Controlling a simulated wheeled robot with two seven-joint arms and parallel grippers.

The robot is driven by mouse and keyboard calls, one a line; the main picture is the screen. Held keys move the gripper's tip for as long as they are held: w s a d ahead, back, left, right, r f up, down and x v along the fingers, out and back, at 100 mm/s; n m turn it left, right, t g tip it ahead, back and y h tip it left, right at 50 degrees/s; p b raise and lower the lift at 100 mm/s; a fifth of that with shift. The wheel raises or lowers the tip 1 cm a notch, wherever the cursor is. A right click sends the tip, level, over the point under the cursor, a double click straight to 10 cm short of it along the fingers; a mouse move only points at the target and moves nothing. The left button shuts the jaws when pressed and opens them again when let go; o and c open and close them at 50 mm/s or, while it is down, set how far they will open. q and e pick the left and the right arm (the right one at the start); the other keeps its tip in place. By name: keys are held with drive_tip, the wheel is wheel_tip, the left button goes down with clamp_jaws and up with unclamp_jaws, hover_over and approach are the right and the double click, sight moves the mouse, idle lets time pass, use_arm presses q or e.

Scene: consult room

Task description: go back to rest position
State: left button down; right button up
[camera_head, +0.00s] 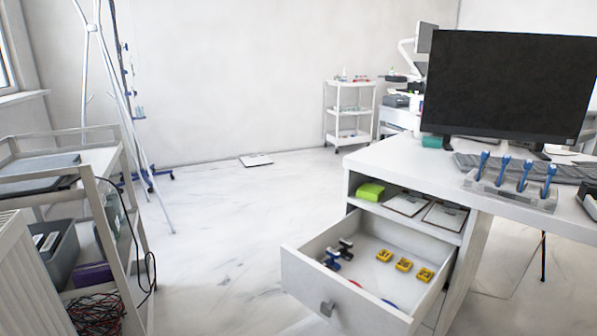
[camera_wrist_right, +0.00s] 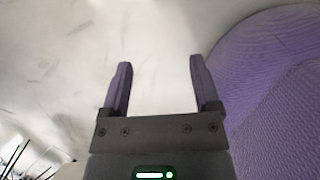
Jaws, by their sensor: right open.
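My right gripper (camera_wrist_right: 160,85) shows in the right wrist view with its two purple fingers apart and nothing between them. Pale marbled floor lies beyond the fingertips. Neither gripper shows in the head view, and my left gripper is in no view.
An open drawer (camera_head: 295,272) juts from the white desk (camera_head: 385,158) and holds yellow and blue items. A monitor (camera_head: 505,88) and a rack of blue tools (camera_head: 512,190) stand on the desk. A cart (camera_head: 140,225) is at left. A purple textured surface (camera_wrist_right: 270,75) is beside the right gripper.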

drive_tip(key=a+f+m+y, duration=0.1)
drive_tip(key=a+f+y, duration=0.1)
drive_tip(key=a, duration=0.9)
use_arm(q)
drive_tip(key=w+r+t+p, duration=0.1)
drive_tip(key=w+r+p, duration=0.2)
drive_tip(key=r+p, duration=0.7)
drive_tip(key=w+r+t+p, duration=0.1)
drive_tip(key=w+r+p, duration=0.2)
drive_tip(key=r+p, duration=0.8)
drive_tip(key=shift+p, duration=0.85)
use_arm(e)
drive_tip(key=w+r+t, duration=0.1)
drive_tip(key=w+r, duration=0.2)
drive_tip(key=r, duration=0.7)
drive_tip(key=w+r+t, duration=0.1)
drive_tip(key=w+r, duration=0.2)
drive_tip(key=r, duration=0.8)
drive_tip(key=shift+d+r, duration=0.2)
drive_tip(key=shift+d, duration=0.25)
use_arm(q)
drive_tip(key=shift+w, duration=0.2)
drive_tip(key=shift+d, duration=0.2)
use_arm(e)
drive_tip(key=shift+s, duration=0.1)
